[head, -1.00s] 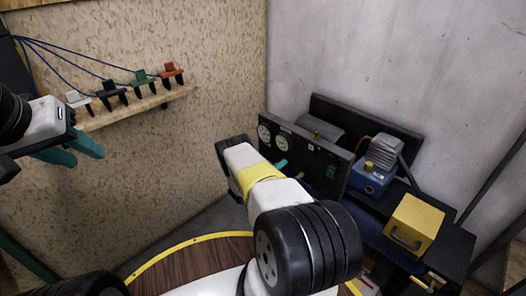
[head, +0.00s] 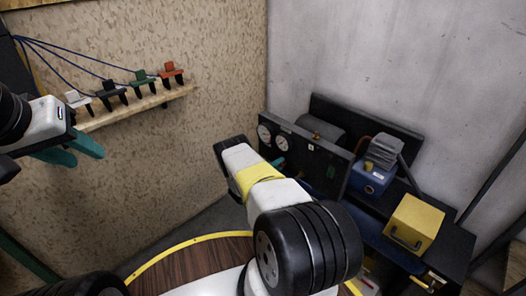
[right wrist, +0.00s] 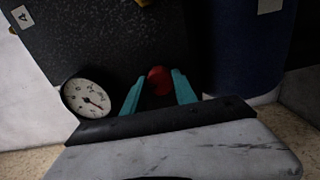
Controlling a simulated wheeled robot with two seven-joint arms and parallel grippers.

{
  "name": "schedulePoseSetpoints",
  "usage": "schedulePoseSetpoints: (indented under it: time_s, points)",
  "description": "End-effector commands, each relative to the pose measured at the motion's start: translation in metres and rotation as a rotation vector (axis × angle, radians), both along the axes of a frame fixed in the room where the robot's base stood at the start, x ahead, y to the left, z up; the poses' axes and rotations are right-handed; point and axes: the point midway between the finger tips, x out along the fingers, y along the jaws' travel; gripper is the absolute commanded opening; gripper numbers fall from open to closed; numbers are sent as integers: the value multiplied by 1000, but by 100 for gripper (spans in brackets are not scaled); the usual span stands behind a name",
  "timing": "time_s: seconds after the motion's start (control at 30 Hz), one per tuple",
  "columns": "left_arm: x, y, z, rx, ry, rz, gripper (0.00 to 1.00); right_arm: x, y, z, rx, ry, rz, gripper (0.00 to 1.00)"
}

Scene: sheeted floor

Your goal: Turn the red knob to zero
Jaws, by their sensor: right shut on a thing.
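The red knob (right wrist: 159,77) sticks out of a dark speckled panel in the right wrist view. My right gripper (right wrist: 157,86) has its two teal fingers on either side of the knob and is shut on it. In the head view the knob is hidden, and only a bit of teal finger (head: 281,163) shows by the black panel (head: 315,160). A white round gauge (right wrist: 87,97) with a red needle sits left of the knob; its numbers are too small to read. My left gripper (head: 76,152) hangs empty at the far left, its teal fingers apart.
A wooden shelf (head: 133,109) on the left wall holds several coloured clamps (head: 143,79). A blue machine (head: 371,180) and a yellow box (head: 414,223) stand right of the panel. A round wooden surface with a yellow rim (head: 190,243) lies below my right arm.

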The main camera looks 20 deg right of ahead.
Motion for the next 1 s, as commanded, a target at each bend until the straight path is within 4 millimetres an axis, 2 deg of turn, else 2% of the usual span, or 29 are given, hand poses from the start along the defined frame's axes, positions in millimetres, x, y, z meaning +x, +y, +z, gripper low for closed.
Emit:
schedulePoseSetpoints:
  time_s: [0.6,0.63,0.73,1.0]
  points:
    - [0,0,0,0,0,0,36,0,2,-1,-15,45,3,0]
    - [0,0,0,0,0,0,36,0,2,-1,-15,44,3,36]
    - [0,0,0,0,0,0,36,0,1,-1,-15,44,2,55]
    - [0,0,0,0,0,0,36,0,1,0,-16,42,1,55]
